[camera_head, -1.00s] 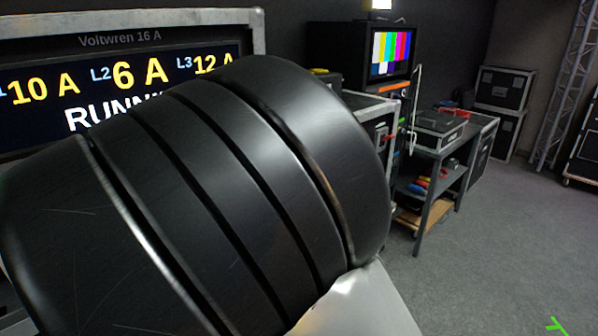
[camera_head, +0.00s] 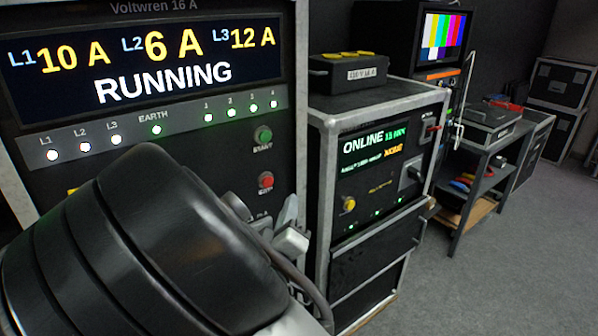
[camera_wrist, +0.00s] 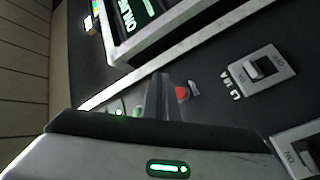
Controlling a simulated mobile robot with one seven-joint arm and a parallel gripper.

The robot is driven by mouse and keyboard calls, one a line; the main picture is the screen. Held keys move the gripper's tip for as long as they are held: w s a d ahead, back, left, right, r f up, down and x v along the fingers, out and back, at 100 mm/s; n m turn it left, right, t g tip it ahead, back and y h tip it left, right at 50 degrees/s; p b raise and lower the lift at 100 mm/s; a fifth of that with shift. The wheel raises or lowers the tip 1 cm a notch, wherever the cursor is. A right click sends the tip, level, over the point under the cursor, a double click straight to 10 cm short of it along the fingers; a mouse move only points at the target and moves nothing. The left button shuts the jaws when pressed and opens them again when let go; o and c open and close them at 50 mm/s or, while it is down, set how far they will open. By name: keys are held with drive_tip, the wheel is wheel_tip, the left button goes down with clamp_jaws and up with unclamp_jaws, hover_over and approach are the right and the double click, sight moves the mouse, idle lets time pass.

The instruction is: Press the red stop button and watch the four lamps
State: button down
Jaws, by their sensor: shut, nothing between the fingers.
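The red stop button (camera_head: 265,181) sits on the dark panel below the green start button (camera_head: 263,134). The four lamps (camera_head: 241,111), numbered 1 to 4, are lit pale green in a row above the buttons. The display (camera_head: 150,62) reads RUNNING, with L1 10 A, L2 6 A and L3 12 A. My gripper (camera_head: 291,212) is shut and empty, below and right of the red button in the head view. In the wrist view the shut fingers (camera_wrist: 160,92) are beside the red button (camera_wrist: 182,92) and overlap its left side; I cannot tell if they touch.
In the wrist view a rocker switch (camera_wrist: 264,68) is near the fingers. A rack case (camera_head: 385,165) marked ONLINE stands right of the panel. The floor (camera_head: 470,280) at right is clear.

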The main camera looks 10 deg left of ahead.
drive_tip(key=w+a, duration=0.4)
drive_tip(key=a, duration=0.1)
drive_tip(key=shift+w, duration=0.15)
idle(2.0)
drive_tip(key=shift+w+a, duration=0.2)
drive_tip(key=shift+a, duration=0.05)
drive_tip(key=shift+w+a, duration=0.25)
drive_tip(key=shift+a, duration=0.1)
idle(0.7)
drive_tip(key=shift+s+d, duration=0.5)
drive_tip(key=shift+d, duration=0.15)
drive_tip(key=shift+p, duration=0.3)
drive_tip(key=shift+s+d+p, duration=0.35)
drive_tip(key=shift+s+d, duration=1.3)
drive_tip(key=shift+d, duration=0.25)
